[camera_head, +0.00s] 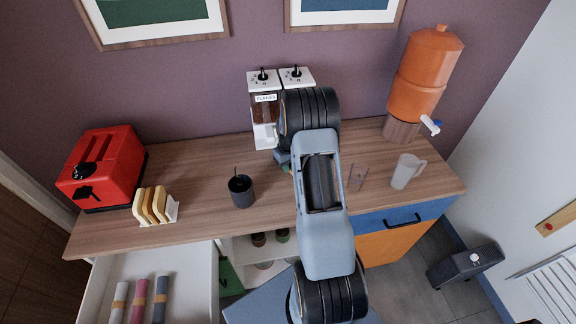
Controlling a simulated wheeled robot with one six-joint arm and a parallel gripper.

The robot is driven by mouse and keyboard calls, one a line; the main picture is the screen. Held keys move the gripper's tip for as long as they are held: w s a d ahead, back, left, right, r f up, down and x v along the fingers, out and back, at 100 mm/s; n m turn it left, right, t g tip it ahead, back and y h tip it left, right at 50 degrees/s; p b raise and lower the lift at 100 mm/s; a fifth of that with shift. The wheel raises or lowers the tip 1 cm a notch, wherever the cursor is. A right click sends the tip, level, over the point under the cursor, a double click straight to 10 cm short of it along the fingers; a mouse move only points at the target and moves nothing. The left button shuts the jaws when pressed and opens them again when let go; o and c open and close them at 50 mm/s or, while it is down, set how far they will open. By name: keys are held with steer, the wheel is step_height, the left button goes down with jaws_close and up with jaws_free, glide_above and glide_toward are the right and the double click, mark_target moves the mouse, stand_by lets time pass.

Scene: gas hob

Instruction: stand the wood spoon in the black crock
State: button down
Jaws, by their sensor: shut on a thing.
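The black crock (241,196) stands upright on the wooden counter, left of my arm. A thin dark stick pokes up from its mouth; I cannot tell what it is. I can pick out no wood spoon in this view. My arm reaches over the middle of the counter and hides what lies behind it. Only a small blue and dark part shows at the left of its far end. My gripper's fingers, and anything between them, are hidden.
Left on the counter are a red toaster (103,170) and a toast rack (157,205). White dispensers (262,125) stand behind my arm. Right are a clear jug (405,171) and an orange water dispenser (424,75). An open drawer (205,285) juts out at the front left.

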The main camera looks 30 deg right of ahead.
steer(key=c, duration=1.1)
jaws_free()
steer(key=s+a+r+t+b, duration=0.1)
steer(key=a+r, duration=0.2)
steer(key=r, duration=0.6)
steer(key=s+a+r, duration=0.2)
steer(key=a+r, duration=0.1)
steer(key=r, duration=0.6)
steer(key=shift+s+a+r+t, duration=0.55)
steer(key=shift+s+a+r, duration=0.4)
steer(key=shift+s+a, duration=1.65)
steer(key=shift+s+a+r+t, duration=0.6)
steer(key=shift+s+a+r, duration=0.35)
steer(key=shift+s+a, duration=1.65)
steer(key=shift+s+a+r+t, duration=0.55)
steer(key=shift+s+a+r, duration=0.4)
steer(key=shift+s+a, duration=1.65)
steer(key=shift+s+d, duration=0.6)
steer(key=shift+d, duration=0.05)
